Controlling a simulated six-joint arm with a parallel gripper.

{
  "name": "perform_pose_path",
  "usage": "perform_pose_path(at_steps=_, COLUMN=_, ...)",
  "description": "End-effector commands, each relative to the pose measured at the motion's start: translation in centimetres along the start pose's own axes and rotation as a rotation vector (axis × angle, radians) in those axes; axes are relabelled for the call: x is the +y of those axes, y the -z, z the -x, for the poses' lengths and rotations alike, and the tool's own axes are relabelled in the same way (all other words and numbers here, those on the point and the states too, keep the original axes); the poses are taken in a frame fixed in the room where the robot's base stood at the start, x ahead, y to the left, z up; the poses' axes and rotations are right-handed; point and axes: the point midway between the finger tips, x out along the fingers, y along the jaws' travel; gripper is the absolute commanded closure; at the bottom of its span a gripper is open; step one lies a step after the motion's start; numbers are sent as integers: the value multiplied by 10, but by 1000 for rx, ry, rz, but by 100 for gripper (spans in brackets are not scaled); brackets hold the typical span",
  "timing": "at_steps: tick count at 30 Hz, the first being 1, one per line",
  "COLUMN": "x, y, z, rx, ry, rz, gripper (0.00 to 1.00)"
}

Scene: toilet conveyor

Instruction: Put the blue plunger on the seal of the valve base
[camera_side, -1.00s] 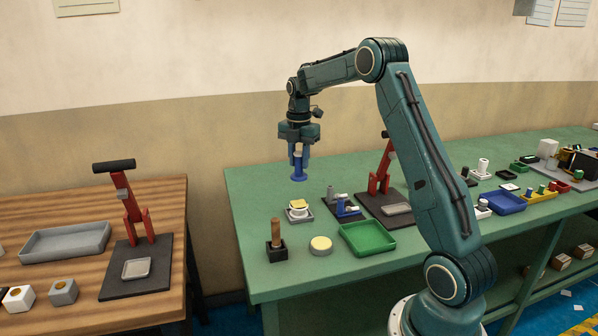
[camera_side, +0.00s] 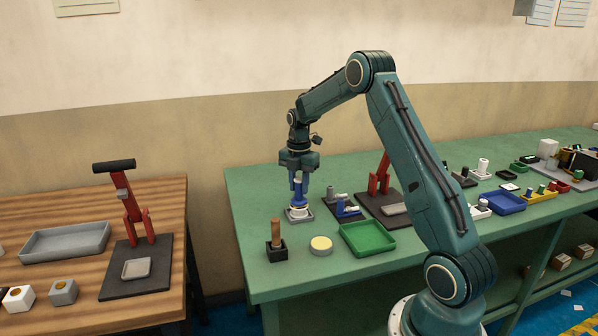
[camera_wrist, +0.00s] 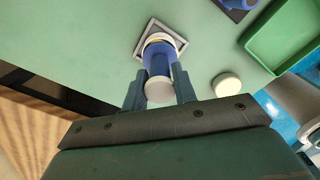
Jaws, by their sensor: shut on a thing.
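The blue plunger (camera_side: 298,190) stands upright between the fingers of my gripper (camera_side: 298,178), which is shut on it. The valve base (camera_side: 291,218), a light grey square with a pale round seal (camera_side: 299,208) on top, sits on the green bench directly below it. The plunger's lower end is at the seal; whether it fully rests there I cannot tell. In the wrist view the plunger (camera_wrist: 158,62) has a white top and covers most of the seal, and the base's corners (camera_wrist: 150,27) show around it. My gripper's fingers (camera_wrist: 159,88) flank the plunger.
Right of the base is a dark fixture with blue and grey parts (camera_side: 345,209), close by. A red press (camera_side: 383,178) stands behind. In front are a wooden-handled tool in a black block (camera_side: 276,250), a cream round pad (camera_side: 321,245) and a green tray (camera_side: 367,238).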

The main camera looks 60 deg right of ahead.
Motion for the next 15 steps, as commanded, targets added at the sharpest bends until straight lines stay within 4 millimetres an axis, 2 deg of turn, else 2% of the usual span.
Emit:
perform_pose_path(at_steps=14, x=0, y=0, z=-5, rx=0, ry=0, rz=0, gripper=96)
perform_pose_path(at_steps=15, x=0, y=0, z=-5, rx=0, ry=0, rz=0, gripper=69)
